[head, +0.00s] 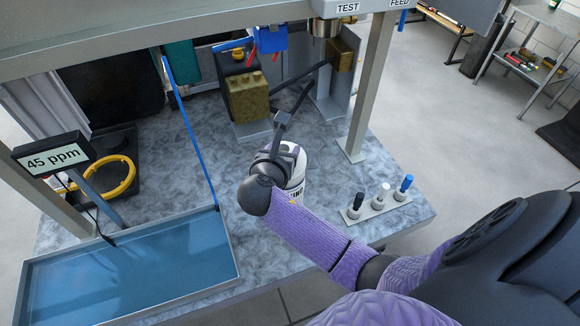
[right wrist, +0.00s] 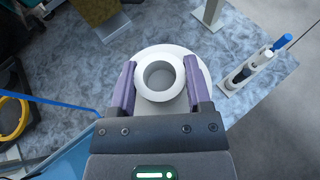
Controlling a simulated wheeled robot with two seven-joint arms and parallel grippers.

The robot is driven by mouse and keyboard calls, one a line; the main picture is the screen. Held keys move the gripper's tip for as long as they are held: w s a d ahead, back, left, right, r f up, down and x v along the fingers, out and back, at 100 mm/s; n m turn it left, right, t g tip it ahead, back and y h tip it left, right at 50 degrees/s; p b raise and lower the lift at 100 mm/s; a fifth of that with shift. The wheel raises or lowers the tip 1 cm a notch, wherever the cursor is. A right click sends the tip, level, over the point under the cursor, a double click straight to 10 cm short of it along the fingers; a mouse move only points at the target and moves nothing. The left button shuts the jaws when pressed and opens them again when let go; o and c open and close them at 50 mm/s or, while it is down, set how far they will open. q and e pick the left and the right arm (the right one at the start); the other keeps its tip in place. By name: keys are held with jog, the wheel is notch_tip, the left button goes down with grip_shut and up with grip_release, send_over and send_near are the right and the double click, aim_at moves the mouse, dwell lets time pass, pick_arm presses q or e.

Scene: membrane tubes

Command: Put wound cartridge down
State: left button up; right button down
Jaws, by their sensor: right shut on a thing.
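The wound cartridge (head: 297,172) is a white cylinder with dark lettering, partly hidden behind my right gripper (head: 285,155) in the head view. In the right wrist view the cartridge (right wrist: 193,65) shows its round white end with a hollow core. The purple fingers of my right gripper (right wrist: 158,90) are shut on it, one on each side. The cartridge is over the grey marbled bench top (head: 255,260); I cannot tell whether it touches the surface. My left gripper is not in view.
A blue-floored tray (head: 228,258) lies at the front left, with a 45 ppm display (head: 52,156) and a yellow coiled hose (head: 110,178) behind it. A metal post (head: 370,90) and a brass block (head: 247,98) stand behind.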

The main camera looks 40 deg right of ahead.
notch_tip(320, 180, down, 10)
jog(key=b, duration=0.4)
jog(key=shift+c, duration=2.4)
grip_release()
jog(key=o, duration=0.5)
jog(key=shift+c, duration=0.2)
